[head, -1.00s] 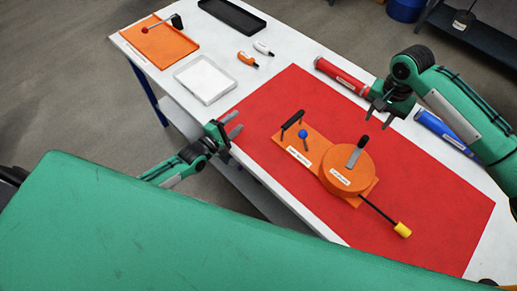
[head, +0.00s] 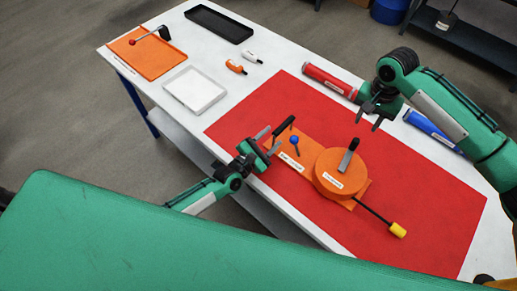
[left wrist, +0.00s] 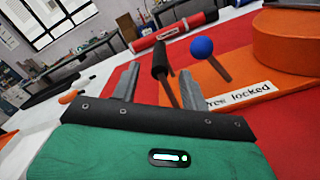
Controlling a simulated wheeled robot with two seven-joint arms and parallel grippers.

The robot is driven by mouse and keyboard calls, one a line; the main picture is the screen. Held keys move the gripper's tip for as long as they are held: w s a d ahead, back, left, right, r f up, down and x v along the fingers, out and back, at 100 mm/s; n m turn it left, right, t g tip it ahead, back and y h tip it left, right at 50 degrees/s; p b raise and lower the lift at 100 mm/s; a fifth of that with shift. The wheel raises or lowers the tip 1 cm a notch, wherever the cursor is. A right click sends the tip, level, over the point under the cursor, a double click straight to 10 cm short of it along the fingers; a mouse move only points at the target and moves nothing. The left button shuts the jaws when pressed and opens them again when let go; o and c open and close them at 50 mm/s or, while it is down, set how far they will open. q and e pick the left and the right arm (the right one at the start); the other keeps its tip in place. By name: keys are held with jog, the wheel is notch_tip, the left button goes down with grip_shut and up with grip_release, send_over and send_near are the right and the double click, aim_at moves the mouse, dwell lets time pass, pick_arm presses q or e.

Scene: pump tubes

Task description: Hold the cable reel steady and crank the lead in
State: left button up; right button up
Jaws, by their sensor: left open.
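The orange cable reel (head: 328,182) sits on an orange base plate (head: 359,192) on the red mat, with a dark-gripped crank (head: 347,158) on top. A lead with a yellow end (head: 398,230) runs out towards the lower right. A black handle (head: 284,128) stands at the plate's left end beside a blue-knobbed lever (head: 295,141). My left gripper (head: 268,138) is open at the black handle. In the left wrist view the handle (left wrist: 160,60) appears between its fingers (left wrist: 158,85), not gripped. My right gripper (head: 367,120) is open and empty above the mat, behind the reel.
A red tube (head: 330,82) and a blue tube (head: 430,131) lie behind the red mat (head: 420,195). A white tray (head: 195,90), an orange tray (head: 145,58), a black tray (head: 218,25) and two small bottles are at the far left. The mat's right part is clear.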

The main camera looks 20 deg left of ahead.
aim_at(357, 140)
pick_arm(q)
jog(key=shift+x, duration=2.4)
grip_shut()
pick_arm(e)
jog(key=o, duration=0.4)
jog(key=n, duration=0.2)
jog(key=f+n, duration=0.1)
jog(key=n, duration=0.2)
jog(key=shift+f, duration=0.1)
jog(key=n, duration=0.2)
jog(key=f+n, duration=0.1)
jog(key=n, duration=0.2)
jog(key=shift+f, duration=0.15)
pick_arm(q)
jog(key=shift+f, duration=0.1)
pick_arm(e)
jog(key=shift+f, duration=4.95)
jog(key=shift+c, duration=0.4)
